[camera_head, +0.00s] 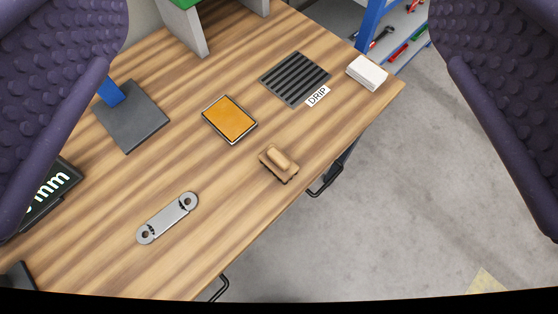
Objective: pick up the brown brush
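The brown brush (278,163) lies on the wooden table near its front right edge. It has a rounded handle on top of a small flat block. The two purple, studded fingers of my gripper (285,120) stand wide apart at the left and right sides of the picture. My gripper is open and empty. The brush shows between the fingers, below and beyond them, and neither finger touches it.
Around the brush on the table (110,270) are an orange pad (229,119), a slotted dark tray (295,79) labelled DRIP, a metal link (167,218), a dark plate (131,116) and a white stack (366,73). A blue shelf (373,22) stands behind. Open floor lies right.

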